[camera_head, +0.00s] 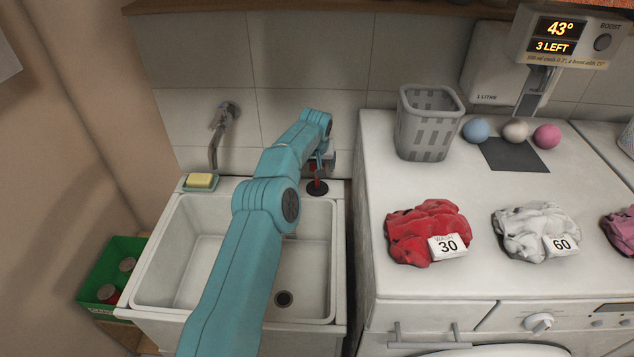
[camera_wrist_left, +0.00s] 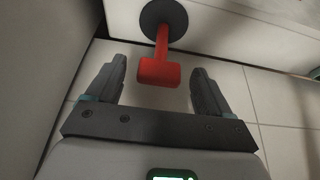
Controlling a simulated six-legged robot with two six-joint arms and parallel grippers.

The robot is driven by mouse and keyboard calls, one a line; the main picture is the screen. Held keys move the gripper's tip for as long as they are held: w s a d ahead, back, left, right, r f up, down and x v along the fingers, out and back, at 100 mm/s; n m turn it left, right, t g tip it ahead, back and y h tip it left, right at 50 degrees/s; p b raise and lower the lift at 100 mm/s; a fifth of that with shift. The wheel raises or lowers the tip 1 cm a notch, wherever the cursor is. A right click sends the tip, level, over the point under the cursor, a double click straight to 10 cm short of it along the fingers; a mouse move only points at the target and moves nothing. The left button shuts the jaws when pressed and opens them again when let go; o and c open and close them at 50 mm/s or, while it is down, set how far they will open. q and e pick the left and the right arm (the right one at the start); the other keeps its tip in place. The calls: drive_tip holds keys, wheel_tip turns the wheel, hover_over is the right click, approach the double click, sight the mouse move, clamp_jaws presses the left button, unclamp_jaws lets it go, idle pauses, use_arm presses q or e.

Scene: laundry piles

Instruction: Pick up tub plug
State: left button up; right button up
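The tub plug (camera_head: 317,188) is a dark round disc with a red T-shaped handle. It stands on the back right rim of the white sink (camera_head: 338,230). In the left wrist view the plug's red handle (camera_wrist_left: 160,72) points toward my gripper, and its crossbar lies between the fingertips without visible contact. My left gripper (camera_wrist_left: 158,78) is open around the handle end. In the head view my teal arm crosses the sink, and the left gripper (camera_head: 321,163) is at the plug, partly hidden by the wrist. My right gripper is not in view.
A faucet (camera_head: 214,140) and yellow soap (camera_head: 201,181) are at the sink's back left. A washing machine top (camera_head: 390,185) to the right holds a grey basket (camera_head: 426,125), three balls and laundry piles. A green box (camera_head: 108,262) stands at lower left.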

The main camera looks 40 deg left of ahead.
use_arm(q)
drive_tip(key=shift+w+f, duration=0.1)
drive_tip(key=c, duration=1.4)
drive_tip(key=shift+c, duration=0.2)
